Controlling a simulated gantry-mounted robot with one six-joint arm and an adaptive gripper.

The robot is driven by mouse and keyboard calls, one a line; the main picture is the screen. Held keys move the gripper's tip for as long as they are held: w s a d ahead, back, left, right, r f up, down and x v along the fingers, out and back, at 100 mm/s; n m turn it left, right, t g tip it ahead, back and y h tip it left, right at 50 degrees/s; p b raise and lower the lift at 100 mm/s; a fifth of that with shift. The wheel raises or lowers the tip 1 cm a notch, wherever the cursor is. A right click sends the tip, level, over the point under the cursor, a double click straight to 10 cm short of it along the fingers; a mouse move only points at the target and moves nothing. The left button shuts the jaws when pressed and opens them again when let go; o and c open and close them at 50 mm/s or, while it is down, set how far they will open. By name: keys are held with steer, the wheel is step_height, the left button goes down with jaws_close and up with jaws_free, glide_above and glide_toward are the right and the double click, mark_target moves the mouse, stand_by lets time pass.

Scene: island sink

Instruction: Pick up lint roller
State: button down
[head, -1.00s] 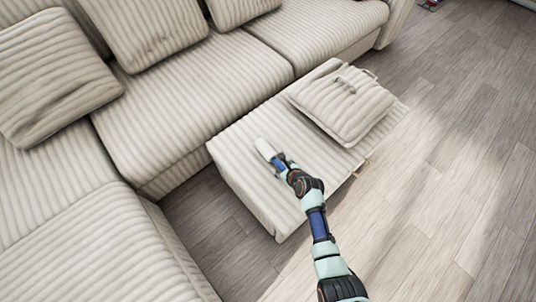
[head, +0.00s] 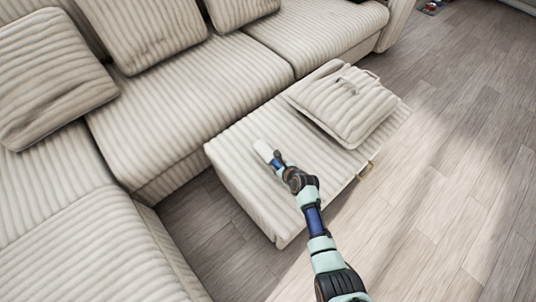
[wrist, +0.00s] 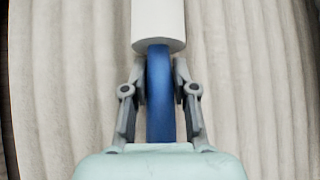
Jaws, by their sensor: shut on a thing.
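The lint roller has a white roll and a blue handle. In the wrist view its white roll (wrist: 158,22) points away from me at the top middle, and its blue handle runs back between my fingers. In the head view the white roll (head: 263,151) shows over the striped ottoman (head: 232,140), near its left part. My gripper (wrist: 159,85) is shut on the blue handle, with one finger on each side. It also shows in the head view (head: 280,164). I cannot tell whether the roller touches the ottoman.
A striped cushion (head: 345,105) lies on the ottoman's far right part, with a small metallic object (head: 347,85) on it. The striped sofa (head: 200,95) stands behind and to the left. Wooden floor (head: 450,160) lies open to the right.

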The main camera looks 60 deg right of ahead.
mark_target(279, 164)
step_height(279, 164, up, 20)
steer(key=p, duration=1.2)
